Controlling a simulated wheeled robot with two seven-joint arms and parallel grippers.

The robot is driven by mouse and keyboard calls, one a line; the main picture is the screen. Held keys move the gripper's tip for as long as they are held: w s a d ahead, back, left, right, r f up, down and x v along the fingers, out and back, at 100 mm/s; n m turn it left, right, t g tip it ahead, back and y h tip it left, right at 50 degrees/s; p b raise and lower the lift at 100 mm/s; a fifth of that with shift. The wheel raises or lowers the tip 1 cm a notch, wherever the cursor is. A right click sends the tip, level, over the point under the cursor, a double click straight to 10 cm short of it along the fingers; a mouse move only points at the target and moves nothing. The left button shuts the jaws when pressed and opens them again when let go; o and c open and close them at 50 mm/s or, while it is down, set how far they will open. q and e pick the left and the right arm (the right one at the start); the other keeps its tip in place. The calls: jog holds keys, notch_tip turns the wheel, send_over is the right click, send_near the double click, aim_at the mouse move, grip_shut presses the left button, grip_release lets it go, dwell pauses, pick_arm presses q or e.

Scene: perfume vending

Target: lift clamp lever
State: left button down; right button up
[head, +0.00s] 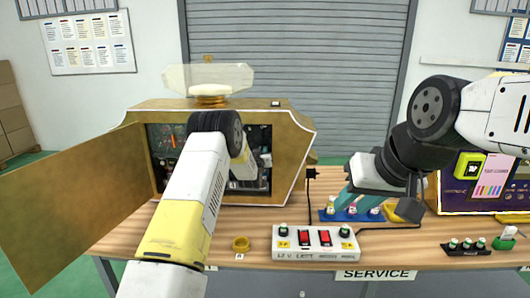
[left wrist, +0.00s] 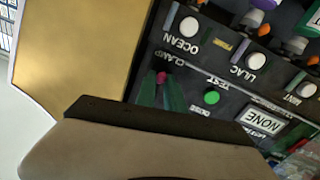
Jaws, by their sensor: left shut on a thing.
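The clamp lever, with a red-pink knob (left wrist: 162,77), is below the CLAMP label on the dark panel in the left wrist view. The green fingers of my left gripper (left wrist: 161,95) are on both sides of it and shut on it. The lever's lower part is hidden by the fingers and the wrist. In the head view my left arm reaches into the open gold cabinet (head: 285,150) and hides its own fingertips. My right gripper (head: 358,198), with teal fingers, is low over a blue tray (head: 330,217) of small bottles; its opening is unclear.
The panel has a green TEST button (left wrist: 211,97), a NONE display (left wrist: 263,121) and white knobs. The cabinet door (head: 70,190) stands open at the left. A white switch box (head: 315,254), a brass ring (head: 241,244) and a black vial rack (head: 467,251) are at the table's front.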

pick_arm(q)
jog(key=shift+r, duration=0.1)
jog(key=shift+s+r+g, duration=0.15)
jog(key=shift+r+g, duration=0.45)
jog(key=shift+g, duration=0.3)
jog(key=shift+s+r+g, duration=0.1)
jog(key=shift+r+g, duration=0.45)
jog(key=shift+g, duration=0.35)
jog(key=shift+r+n+g+y, duration=0.3)
jog(key=shift+r+g, duration=0.65)
jog(key=shift+g, duration=0.65)
jog(key=shift+a, duration=0.1)
jog(key=c, duration=1.6)
grip_release()
jog(key=shift+s+r, duration=0.1)
jog(key=v, duration=0.7)
jog(key=shift+s+r, duration=0.15)
jog(key=shift+s, duration=0.05)
